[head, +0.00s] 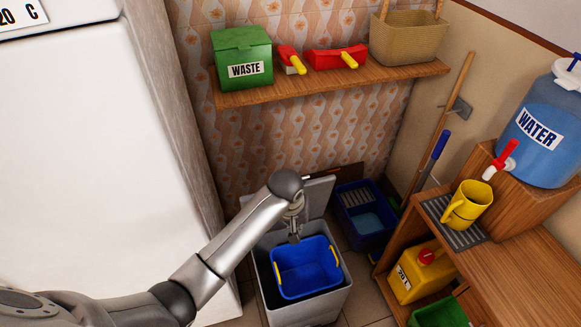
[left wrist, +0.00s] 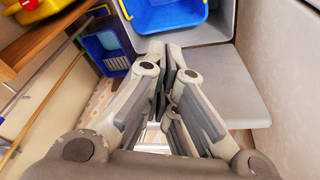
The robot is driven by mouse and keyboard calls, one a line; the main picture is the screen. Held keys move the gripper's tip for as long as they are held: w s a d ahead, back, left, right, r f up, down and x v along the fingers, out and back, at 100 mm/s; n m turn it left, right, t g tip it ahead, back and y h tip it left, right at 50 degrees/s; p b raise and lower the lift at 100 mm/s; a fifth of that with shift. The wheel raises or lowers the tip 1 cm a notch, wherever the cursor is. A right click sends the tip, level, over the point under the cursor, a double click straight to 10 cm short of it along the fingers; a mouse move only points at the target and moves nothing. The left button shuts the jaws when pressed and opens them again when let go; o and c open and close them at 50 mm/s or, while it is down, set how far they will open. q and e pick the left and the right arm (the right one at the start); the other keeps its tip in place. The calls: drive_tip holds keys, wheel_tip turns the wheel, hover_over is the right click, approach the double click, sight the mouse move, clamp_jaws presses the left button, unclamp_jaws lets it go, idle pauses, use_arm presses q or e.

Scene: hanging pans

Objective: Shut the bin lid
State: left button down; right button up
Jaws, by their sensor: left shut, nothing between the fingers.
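The grey bin (head: 330,300) stands on the floor below the shelf. Its lid (head: 318,197) is open, raised at the back of the bin near the wall. A blue tub with yellow handles (head: 303,268) sits inside the bin's opening. My left gripper (head: 294,236) points down at the back edge of the opening, in front of the lid. It is shut and empty. In the left wrist view the closed fingers (left wrist: 178,52) lie over the lid (left wrist: 225,90), next to the bin rim and the blue tub (left wrist: 165,14). Contact with the lid cannot be told. My right gripper is not in view.
A white appliance (head: 75,150) stands at the left. A wooden shelf (head: 300,87) with a green WASTE box (head: 241,55) hangs above. A blue mop bucket (head: 366,213) stands right of the bin, beside a wooden stand (head: 520,270) with a water jug (head: 548,130).

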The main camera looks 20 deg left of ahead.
use_arm(q)
drive_tip(key=w+a+r+n+y, duration=0.1)
drive_tip(key=w+a+r+n, duration=0.25)
drive_tip(key=w+r, duration=0.35)
drive_tip(key=w+a+r+n+y, duration=0.2)
drive_tip(key=w+a+r, duration=0.25)
drive_tip(key=w, duration=0.55)
wheel_tip(320, 180, down, 9)
drive_tip(key=s+d+p, duration=0.1)
drive_tip(key=p, duration=0.1)
drive_tip(key=shift+d+r+p, duration=0.15)
drive_tip(key=shift+p, duration=0.2)
